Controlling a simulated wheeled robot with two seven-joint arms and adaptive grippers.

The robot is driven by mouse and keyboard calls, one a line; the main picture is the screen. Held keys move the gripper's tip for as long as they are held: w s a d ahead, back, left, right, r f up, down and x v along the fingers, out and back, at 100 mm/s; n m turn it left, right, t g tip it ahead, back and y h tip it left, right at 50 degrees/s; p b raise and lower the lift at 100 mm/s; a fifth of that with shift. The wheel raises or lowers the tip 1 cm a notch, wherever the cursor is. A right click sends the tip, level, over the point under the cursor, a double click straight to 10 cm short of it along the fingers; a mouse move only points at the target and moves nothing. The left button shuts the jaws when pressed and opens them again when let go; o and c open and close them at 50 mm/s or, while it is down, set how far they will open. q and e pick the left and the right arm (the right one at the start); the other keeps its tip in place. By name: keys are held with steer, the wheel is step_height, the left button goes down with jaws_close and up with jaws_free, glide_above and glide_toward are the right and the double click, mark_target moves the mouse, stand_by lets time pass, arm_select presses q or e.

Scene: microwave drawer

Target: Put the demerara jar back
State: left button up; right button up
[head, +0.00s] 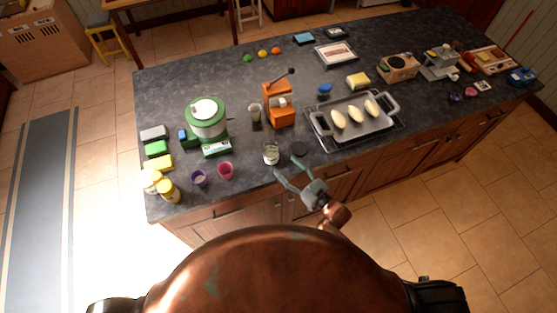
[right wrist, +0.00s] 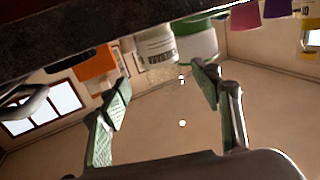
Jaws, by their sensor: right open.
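A small glass jar (head: 271,152) with a pale label stands upright near the front edge of the counter, open at the top. In the right wrist view this jar (right wrist: 157,47) appears upside down, its label lettering too small to read surely. A dark round lid (head: 300,148) lies on the counter just to the jar's right. My right gripper (head: 286,168) is open and empty at the counter's front edge, fingers pointing toward the jar and lid. In the wrist view the gripper (right wrist: 160,86) has the jar beyond its spread fingers, apart from them. My left gripper is not in view.
The dark counter (head: 235,80) has free room at its back left. An orange grinder (head: 279,105) and a green appliance (head: 207,122) stand behind the jar. A metal tray (head: 352,120) lies right. A pink cup (head: 226,170) and purple cup (head: 199,179) stand left.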

steer(key=shift+v, duration=1.15)
